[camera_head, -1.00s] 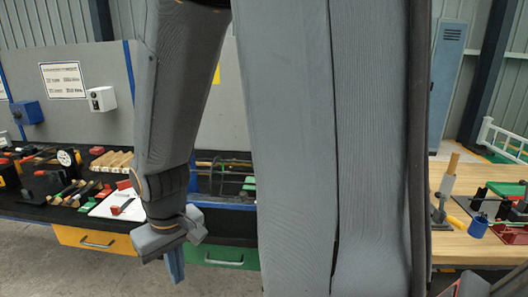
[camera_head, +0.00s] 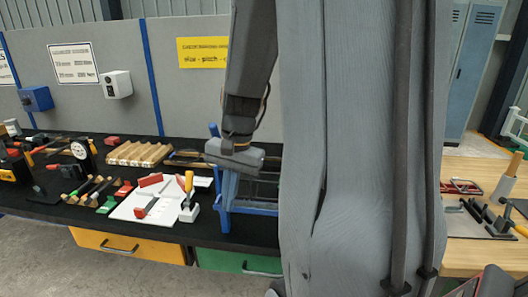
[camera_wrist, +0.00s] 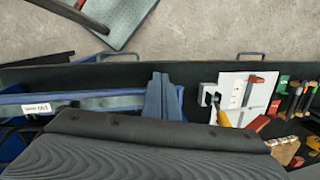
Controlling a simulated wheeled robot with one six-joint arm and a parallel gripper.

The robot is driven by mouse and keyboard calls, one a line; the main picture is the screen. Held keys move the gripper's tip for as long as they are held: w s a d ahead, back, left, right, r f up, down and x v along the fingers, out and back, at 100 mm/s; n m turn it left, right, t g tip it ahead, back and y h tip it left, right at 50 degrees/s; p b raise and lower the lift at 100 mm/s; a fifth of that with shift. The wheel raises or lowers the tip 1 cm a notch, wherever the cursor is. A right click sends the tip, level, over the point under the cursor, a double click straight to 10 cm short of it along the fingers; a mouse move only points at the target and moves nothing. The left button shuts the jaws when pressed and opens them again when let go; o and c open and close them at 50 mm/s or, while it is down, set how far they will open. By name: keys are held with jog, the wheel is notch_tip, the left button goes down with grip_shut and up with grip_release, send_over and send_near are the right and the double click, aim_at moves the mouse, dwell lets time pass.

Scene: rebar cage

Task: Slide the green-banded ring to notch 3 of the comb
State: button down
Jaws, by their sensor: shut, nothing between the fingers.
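My gripper (camera_head: 228,188) points down at the left end of a blue frame (camera_head: 256,207) on the black bench; its fingers are together with nothing between them. In the wrist view, the blue-grey fingers (camera_wrist: 160,96) overlap the right end of the frame (camera_wrist: 100,100), which carries a white label (camera_wrist: 37,108). I cannot tell whether they touch it. Dark bars show inside the frame, but my arm hides much of it. I cannot make out the green-banded ring or the comb's notches in the current views.
A ridged wooden block (camera_head: 138,153) and several hand tools lie further left. Drawers with handles line the bench front. A wooden bench (camera_head: 470,250) is at the right.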

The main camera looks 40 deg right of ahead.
jog(key=s+d+r+m+t+y, duration=0.1)
jog(key=d+r+m+t, duration=0.1)
jog(key=d+r+m, duration=0.45)
jog(key=s+d+r+m+t+y+b, duration=0.1)
jog(key=d+r+m, duration=0.25)
jog(key=d, duration=0.55)
jog(key=s+d+r+m+t+y, duration=0.1)
jog(key=d+r+m+t, duration=0.1)
jog(key=d+r+m, duration=0.35)
jog(key=w+d+p+x, duration=0.1)
jog(key=w+p+x, duration=0.1)
jog(key=x, duration=1.1)
jog(key=shift+r+m+p, duration=0.4)
jog(key=shift+m+p, duration=0.05)
jog(key=shift+p, duration=0.1)
jog(key=shift+w+a, duration=0.1)
jog(key=shift+a, duration=0.05)
jog(key=shift+w+a+p, duration=0.35)
jog(key=shift+w+p, duration=0.05)
jog(key=shift+w, duration=0.05)
